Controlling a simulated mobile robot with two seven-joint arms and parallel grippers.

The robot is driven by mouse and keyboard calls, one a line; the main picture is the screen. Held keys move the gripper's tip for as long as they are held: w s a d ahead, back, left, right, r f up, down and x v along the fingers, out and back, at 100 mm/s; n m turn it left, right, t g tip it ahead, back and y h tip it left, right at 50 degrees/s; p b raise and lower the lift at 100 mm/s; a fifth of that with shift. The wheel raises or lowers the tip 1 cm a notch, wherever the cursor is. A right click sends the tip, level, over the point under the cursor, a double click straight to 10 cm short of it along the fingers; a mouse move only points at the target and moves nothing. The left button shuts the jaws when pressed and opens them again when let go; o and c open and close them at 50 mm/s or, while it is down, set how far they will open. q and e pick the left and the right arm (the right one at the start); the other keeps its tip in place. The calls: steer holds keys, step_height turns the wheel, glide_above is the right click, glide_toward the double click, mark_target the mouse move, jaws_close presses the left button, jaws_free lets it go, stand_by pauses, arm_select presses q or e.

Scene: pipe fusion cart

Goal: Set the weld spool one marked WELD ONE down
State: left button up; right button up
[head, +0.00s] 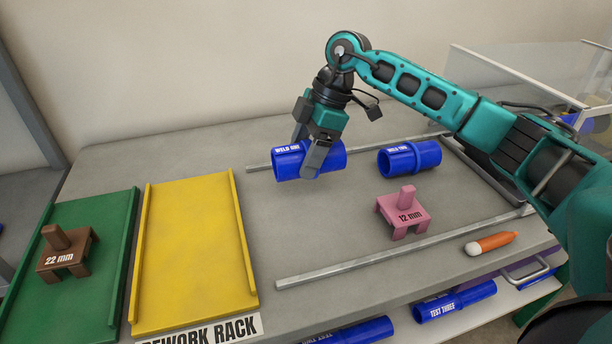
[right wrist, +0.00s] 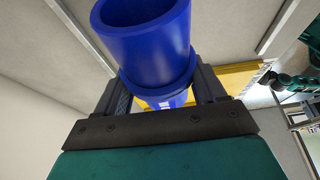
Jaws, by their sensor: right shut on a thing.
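The blue weld spool marked WELD ONE (head: 290,162) is near the back rail in the head view. My right gripper (head: 316,160) is shut around its middle from above. In the right wrist view the spool (right wrist: 150,50) sits between the two fingers (right wrist: 162,92), its open end toward the top of the picture. I cannot tell whether the spool touches the table or hangs just above it. My left gripper is not in view.
A second blue spool (head: 409,158) lies to the right. A pink 12 mm block (head: 404,212) and an orange marker (head: 490,243) are nearby. The yellow rework rack (head: 193,250) is empty. A green tray (head: 105,230) holds a brown 22 mm block (head: 68,252). Metal rails (head: 390,257) cross the table.

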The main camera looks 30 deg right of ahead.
steer(key=shift+f, duration=2.65)
steer(key=shift+f, duration=0.15)
steer(key=o, duration=1.2)
steer(key=v, duration=1.2)
steer(key=shift+p, duration=0.3)
steer(key=shift+s, duration=0.1)
